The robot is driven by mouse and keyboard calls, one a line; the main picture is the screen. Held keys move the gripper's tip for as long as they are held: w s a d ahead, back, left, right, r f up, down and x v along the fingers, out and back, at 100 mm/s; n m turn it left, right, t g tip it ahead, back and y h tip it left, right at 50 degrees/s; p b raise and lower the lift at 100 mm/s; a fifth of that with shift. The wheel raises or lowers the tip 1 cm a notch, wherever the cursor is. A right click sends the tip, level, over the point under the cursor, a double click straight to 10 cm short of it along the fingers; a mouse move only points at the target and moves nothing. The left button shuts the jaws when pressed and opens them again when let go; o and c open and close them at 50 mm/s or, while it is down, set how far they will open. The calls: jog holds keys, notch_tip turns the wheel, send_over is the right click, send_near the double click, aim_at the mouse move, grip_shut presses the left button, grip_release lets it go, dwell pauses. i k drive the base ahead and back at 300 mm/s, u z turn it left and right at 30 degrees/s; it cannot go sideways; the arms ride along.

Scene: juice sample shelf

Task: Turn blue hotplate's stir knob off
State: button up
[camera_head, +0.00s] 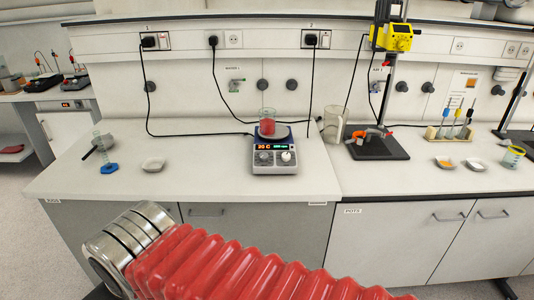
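The blue hotplate (274,170) stands on the left bench near its right end, grey-fronted with a dark blue top edge. Its front has a lit display (273,147) with red and blue-green readings. Below it are a darker left knob (264,158) and a white right knob (286,156). The labels are too small to tell which is the stir knob, and I cannot read their settings. A glass beaker (267,124) of red liquid sits on the plate. My arm, in a red ribbed sleeve, crosses the foreground below the bench; my gripper is not in view.
A glass jug (333,122) stands close right of the hotplate, beside a stand with a black base (377,148). Cables run along the back. The bench directly before the hotplate is clear.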

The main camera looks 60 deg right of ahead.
aim_at(286, 157)
jog(key=u, duration=0.25)
jog(key=k, duration=1.1)
jog(key=z, duration=1.1)
jog(key=i, duration=1.1)
jog(key=z, duration=0.05)
